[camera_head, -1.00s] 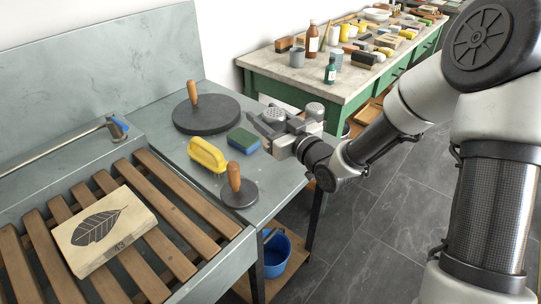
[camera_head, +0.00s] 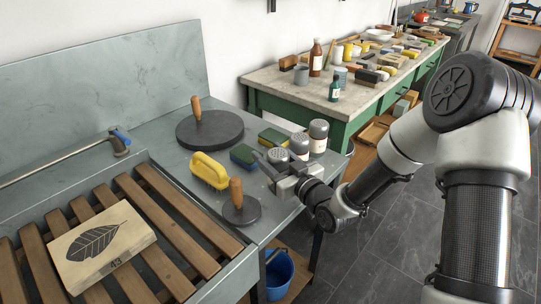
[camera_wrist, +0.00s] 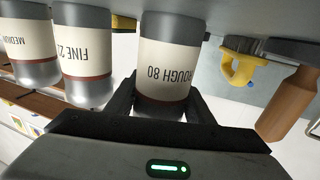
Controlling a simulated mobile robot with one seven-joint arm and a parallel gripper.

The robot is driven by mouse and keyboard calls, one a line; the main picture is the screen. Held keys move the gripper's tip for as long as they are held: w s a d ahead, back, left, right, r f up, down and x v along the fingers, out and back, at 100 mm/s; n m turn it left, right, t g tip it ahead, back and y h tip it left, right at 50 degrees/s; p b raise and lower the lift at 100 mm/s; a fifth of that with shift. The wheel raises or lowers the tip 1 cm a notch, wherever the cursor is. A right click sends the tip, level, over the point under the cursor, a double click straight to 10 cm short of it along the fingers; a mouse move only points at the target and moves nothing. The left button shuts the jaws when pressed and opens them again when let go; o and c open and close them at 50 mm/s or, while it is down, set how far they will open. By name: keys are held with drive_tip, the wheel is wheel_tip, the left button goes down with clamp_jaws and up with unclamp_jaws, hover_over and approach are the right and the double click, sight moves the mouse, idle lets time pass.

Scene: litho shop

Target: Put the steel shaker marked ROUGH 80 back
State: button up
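The ROUGH 80 shaker (camera_wrist: 165,68), a cylinder with a cream label and dark grey base, is between the two fingers of my gripper (camera_wrist: 162,105) in the wrist view, which appears upside down. The fingers look to touch it on both sides. In the head view its pierced top (camera_head: 278,153) shows at my gripper (camera_head: 276,168), near the right edge of the grey counter. It looks upright; whether its base touches the counter is not clear. Beside it stand the FINE shaker (camera_wrist: 83,52), also in the head view (camera_head: 299,144), and the MEDIUM shaker (camera_wrist: 28,45).
Two sponges (camera_head: 243,155) (camera_head: 272,137), a yellow-handled brush (camera_head: 209,171), a small wooden-handled disc (camera_head: 240,208) and a large one (camera_head: 209,130) stand left of my gripper. A slatted rack holds a leaf-printed block (camera_head: 98,246). A cluttered bench (camera_head: 290,88) stands behind.

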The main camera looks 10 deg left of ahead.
drive_tip(key=o, duration=0.3)
drive_tip(key=shift+o, duration=0.2)
drive_tip(key=shift+r, duration=0.15)
